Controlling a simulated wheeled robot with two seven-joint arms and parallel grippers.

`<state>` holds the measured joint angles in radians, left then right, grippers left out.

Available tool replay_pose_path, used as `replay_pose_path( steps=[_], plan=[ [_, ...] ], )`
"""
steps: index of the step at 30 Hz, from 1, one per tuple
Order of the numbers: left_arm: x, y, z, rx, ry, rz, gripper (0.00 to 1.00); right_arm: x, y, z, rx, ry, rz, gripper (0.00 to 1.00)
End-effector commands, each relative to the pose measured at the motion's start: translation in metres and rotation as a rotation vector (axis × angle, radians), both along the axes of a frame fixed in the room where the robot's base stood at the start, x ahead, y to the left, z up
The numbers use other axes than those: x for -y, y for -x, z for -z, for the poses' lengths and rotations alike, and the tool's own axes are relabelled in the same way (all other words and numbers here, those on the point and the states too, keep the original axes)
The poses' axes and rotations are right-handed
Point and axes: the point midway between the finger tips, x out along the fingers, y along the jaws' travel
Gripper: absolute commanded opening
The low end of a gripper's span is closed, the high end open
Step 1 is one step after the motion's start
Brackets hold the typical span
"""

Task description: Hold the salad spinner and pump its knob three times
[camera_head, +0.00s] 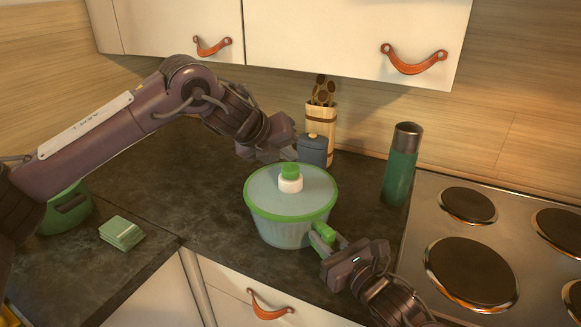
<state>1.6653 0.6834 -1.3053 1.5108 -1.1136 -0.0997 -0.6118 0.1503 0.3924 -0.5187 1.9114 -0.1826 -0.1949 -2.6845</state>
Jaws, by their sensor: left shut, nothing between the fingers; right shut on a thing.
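The salad spinner (265,196) stands on the dark counter, a translucent bowl with a green-rimmed lid. Its knob (290,174), green on top and white below, rises from the middle of the lid. My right gripper (328,242) is shut on the green handle (322,233) at the spinner's lower right side. My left gripper (275,153) is shut and empty, behind and above the lid, just up and left of the knob. It appears apart from the knob. The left fingertips are partly hard to make out against the wrist.
A dark blue canister (313,151) and a wooden utensil holder (321,122) stand behind the spinner. A green bottle (401,165) stands to the right, beside the stove (515,215). Green sponges or cloths (122,232) and a green container (68,208) lie left.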

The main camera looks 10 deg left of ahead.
Motion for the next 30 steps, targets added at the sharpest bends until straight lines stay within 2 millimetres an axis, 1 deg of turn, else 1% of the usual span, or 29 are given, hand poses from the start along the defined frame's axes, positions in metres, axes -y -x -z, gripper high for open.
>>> replay_pose_path(
  steps=[12,30],
  plan=[
    [0.000,0.000,0.008,0.000,0.001,0.000,0.00,0.000,0.000,0.000,-0.001,0.001,0.000,0.00],
    [0.000,0.000,0.011,0.000,0.000,0.000,0.00,0.000,0.000,0.000,-0.001,0.001,0.000,0.00]
  ],
)
